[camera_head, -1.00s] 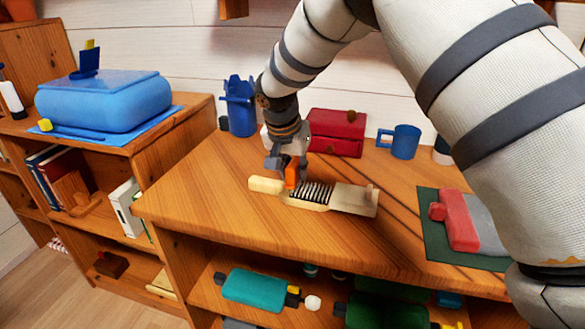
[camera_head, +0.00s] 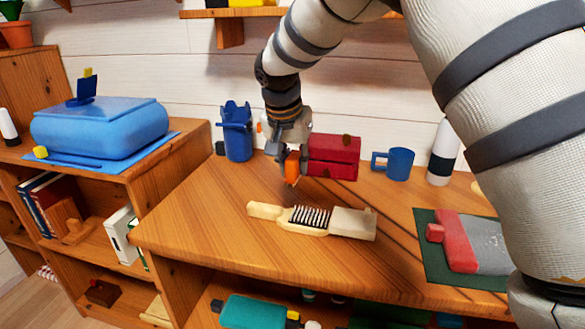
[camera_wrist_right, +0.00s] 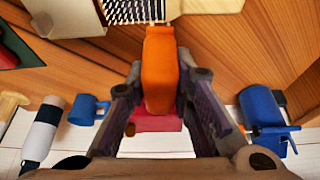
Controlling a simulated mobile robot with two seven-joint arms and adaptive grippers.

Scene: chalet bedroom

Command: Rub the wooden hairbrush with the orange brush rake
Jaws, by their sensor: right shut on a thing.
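The wooden hairbrush (camera_head: 290,217) lies on the wooden desktop with its dark bristles up and its handle to the left. Its right end touches or rests on a pale block (camera_head: 352,224). My right gripper (camera_head: 290,166) is shut on the orange brush rake (camera_head: 291,168) and holds it above the desk, behind the hairbrush and apart from it. In the right wrist view the rake (camera_wrist_right: 160,75) sits between both fingers, and the bristles of the hairbrush (camera_wrist_right: 135,10) show at the top edge. The rake's tip is hard to make out. My left gripper is not in view.
Behind the gripper stand a red box (camera_head: 333,157), a blue mug (camera_head: 393,163), a blue container (camera_head: 237,132) and a white bottle (camera_head: 443,152). A red and grey object (camera_head: 470,242) lies on a green mat (camera_head: 429,225) at the right. The front left desktop is clear.

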